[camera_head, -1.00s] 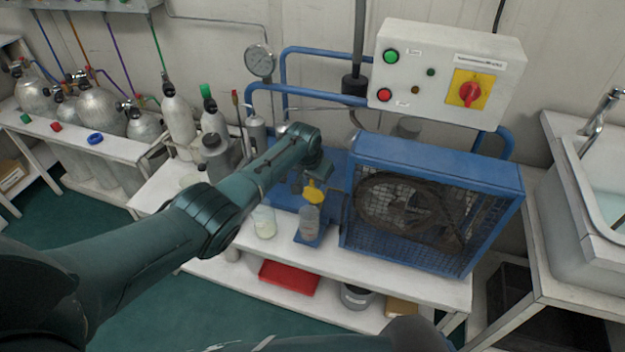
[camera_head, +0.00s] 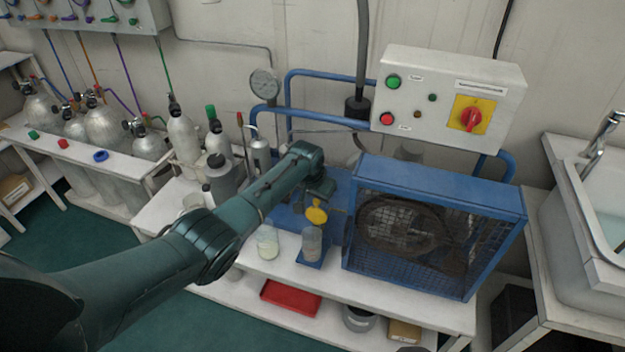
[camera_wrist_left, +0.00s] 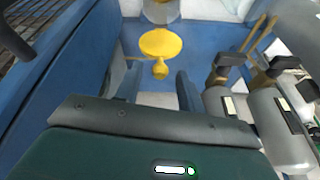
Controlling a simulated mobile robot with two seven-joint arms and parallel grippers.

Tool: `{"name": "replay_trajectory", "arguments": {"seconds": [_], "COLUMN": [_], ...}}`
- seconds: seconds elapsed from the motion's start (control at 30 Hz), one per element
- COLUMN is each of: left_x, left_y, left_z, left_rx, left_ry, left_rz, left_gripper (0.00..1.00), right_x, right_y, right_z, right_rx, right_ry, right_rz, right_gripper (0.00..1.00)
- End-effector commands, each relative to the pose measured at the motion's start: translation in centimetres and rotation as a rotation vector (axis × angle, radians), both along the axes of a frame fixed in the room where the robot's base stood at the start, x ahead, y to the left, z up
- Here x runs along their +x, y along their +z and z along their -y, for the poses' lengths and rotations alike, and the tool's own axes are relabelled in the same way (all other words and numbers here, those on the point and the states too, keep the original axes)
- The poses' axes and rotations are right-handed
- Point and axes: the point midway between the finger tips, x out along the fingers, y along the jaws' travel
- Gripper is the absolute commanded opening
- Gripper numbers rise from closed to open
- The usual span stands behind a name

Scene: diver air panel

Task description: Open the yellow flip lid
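The yellow flip lid (camera_head: 316,212) shows as a round disc tilted up above a clear cup-like container (camera_head: 312,243) on a blue base. In the left wrist view the yellow lid (camera_wrist_left: 160,43) has a small yellow knob towards me, and part of a grey-clear container (camera_wrist_left: 160,10) shows beyond it. My left gripper (camera_head: 320,190) is just behind and above the lid. In the left wrist view its two fingers (camera_wrist_left: 158,84) are apart, with the knob just beyond the gap and nothing held. My right gripper is out of view.
A blue caged compressor (camera_head: 435,225) stands close on the right. A glass beaker (camera_head: 267,242) and grey bottles (camera_head: 221,180) stand to the left. A control box (camera_head: 447,95) hangs behind. A red tray (camera_head: 291,298) lies on the lower shelf.

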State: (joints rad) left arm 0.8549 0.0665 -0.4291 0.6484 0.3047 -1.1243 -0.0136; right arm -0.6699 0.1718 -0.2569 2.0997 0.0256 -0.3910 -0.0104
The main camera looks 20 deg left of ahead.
Motion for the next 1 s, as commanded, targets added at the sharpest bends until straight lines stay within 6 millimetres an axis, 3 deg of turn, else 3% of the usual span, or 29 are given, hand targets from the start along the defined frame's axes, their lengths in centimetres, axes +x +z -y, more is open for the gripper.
{"name": "replay_trajectory", "arguments": {"seconds": [0.07,0.6,1.0], "left_x": [-0.4,-3.3,-3.8], "left_y": [1.6,9.9,11.2], "left_z": [0.0,-0.1,-0.1], "left_rx": [0.0,0.0,0.0], "left_ry": [-0.001,-0.001,0.001], "left_rz": [0.002,0.004,0.002], "left_gripper": [0.39,0.39,0.39], "right_x": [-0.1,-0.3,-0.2], "right_y": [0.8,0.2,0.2], "right_z": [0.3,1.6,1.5], "right_rx": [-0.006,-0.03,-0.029], "right_ry": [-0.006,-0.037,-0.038], "right_rz": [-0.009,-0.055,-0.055], "right_gripper": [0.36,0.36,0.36]}}
